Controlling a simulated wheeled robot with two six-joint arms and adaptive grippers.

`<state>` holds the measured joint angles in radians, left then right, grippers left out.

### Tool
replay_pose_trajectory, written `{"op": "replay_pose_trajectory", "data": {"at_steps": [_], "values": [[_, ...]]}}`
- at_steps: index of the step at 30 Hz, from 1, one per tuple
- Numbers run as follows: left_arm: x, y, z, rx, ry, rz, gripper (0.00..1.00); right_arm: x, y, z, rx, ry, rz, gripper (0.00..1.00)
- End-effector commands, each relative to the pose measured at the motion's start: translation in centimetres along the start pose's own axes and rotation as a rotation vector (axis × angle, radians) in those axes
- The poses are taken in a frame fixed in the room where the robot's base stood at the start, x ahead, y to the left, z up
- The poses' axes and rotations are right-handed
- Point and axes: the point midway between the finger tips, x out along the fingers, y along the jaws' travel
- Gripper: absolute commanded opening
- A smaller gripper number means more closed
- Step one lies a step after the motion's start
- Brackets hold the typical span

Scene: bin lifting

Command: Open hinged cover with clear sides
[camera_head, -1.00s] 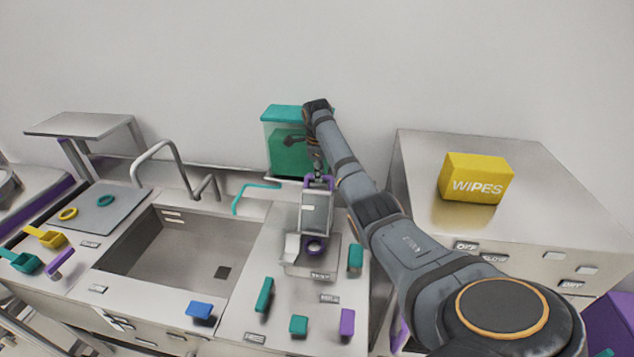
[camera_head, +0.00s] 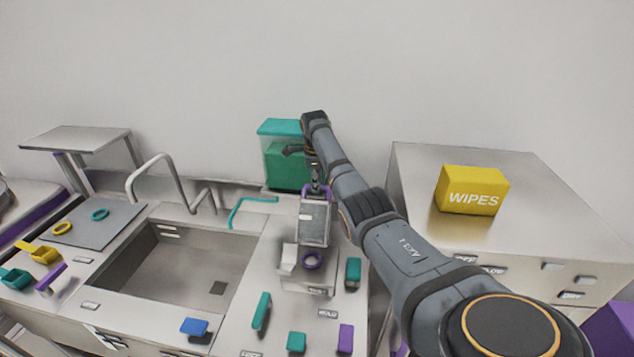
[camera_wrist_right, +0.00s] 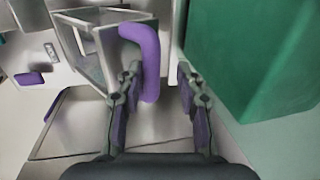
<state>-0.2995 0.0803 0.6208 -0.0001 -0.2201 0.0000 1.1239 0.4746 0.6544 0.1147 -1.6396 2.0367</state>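The hinged cover (camera_head: 314,224) has a grey frame, clear sides and a purple handle (camera_head: 316,190). It stands raised, roughly upright, at the back of a small metal base (camera_head: 308,283) on the counter. In the right wrist view the frame (camera_wrist_right: 95,50) and purple handle (camera_wrist_right: 147,55) show close up. My right gripper (camera_wrist_right: 158,100) has its fingers apart, with the handle between them, nearer the left finger. A gap shows on the other side; contact is unclear. In the head view the right gripper (camera_head: 317,172) is at the handle's top. My left gripper is not in view.
A teal container (camera_head: 285,162) stands close behind the cover. A sink (camera_head: 180,268) is left; a metal cabinet with a yellow wipes box (camera_head: 472,192) is right.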

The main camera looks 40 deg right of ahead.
Motion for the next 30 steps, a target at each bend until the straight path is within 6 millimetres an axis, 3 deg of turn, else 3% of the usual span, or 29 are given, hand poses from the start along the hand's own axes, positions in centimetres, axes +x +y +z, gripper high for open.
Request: {"op": "replay_pose_trajectory", "data": {"at_steps": [11,24,30], "values": [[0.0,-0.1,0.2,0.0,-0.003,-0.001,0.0,-0.5,0.0,0.0,0.0,0.0,-0.001,0.41],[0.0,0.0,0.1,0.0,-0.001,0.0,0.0,-10.0,0.0,0.0,0.0,-0.001,-0.002,0.41],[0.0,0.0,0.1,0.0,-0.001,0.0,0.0,-11.9,0.1,0.0,0.0,0.0,0.0,0.41]]}}
